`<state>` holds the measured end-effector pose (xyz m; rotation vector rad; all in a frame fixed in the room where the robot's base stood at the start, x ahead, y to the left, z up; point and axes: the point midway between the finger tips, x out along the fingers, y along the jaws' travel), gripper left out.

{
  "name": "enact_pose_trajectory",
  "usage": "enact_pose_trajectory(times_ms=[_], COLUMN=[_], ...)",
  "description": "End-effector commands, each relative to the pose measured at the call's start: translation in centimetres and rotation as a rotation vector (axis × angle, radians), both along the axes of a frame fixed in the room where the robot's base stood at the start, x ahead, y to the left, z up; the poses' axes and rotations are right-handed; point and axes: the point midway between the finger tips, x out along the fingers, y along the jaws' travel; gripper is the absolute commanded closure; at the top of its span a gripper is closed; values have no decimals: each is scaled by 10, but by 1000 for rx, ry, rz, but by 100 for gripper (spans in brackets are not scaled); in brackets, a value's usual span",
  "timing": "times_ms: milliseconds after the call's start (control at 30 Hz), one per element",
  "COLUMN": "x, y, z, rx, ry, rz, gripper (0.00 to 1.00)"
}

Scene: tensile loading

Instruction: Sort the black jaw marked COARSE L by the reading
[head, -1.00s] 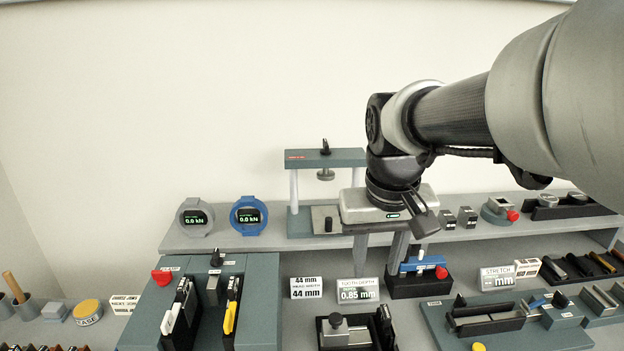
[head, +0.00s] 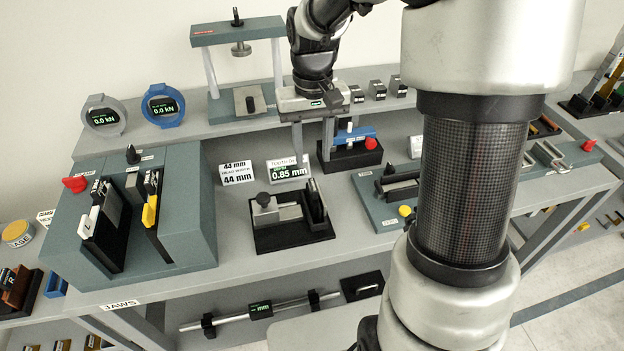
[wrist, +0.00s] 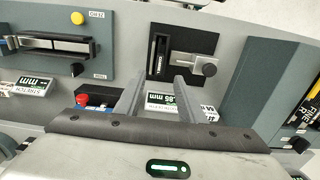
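A dark jaw with small white lettering, too small to read surely, stands in the tooth-depth gauge. It shows in the wrist view (wrist: 160,55) and the head view (head: 316,202). The gauge (head: 268,240) is a black base with a grey block and a round knob. Behind it, the tooth-depth display (head: 288,170) reads 0.85 mm. My gripper (wrist: 159,78) is open and empty, its fingers apart. In the head view my gripper (head: 313,146) is above and behind the gauge, short of the jaw.
A teal jaw rack (head: 190,230) stands left, with white-tagged and yellow-tagged jaws in its slots. A 44 mm sign (head: 237,173) stands beside the display. A blue clamp with a red knob (head: 371,143) sits behind right. A teal fixture (head: 375,205) is right of the gauge.

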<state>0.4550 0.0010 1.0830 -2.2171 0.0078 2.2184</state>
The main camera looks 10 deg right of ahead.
Motion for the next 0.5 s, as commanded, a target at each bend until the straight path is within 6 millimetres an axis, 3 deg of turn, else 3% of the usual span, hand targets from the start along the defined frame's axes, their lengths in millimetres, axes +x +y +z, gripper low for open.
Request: enact_pose_trajectory(times_ms=[300, 500], x=[-1, -1], y=[0, 0], z=[-65, -95], rx=[0, 1], ry=[3, 3], rz=[1, -1], gripper=[64, 64])
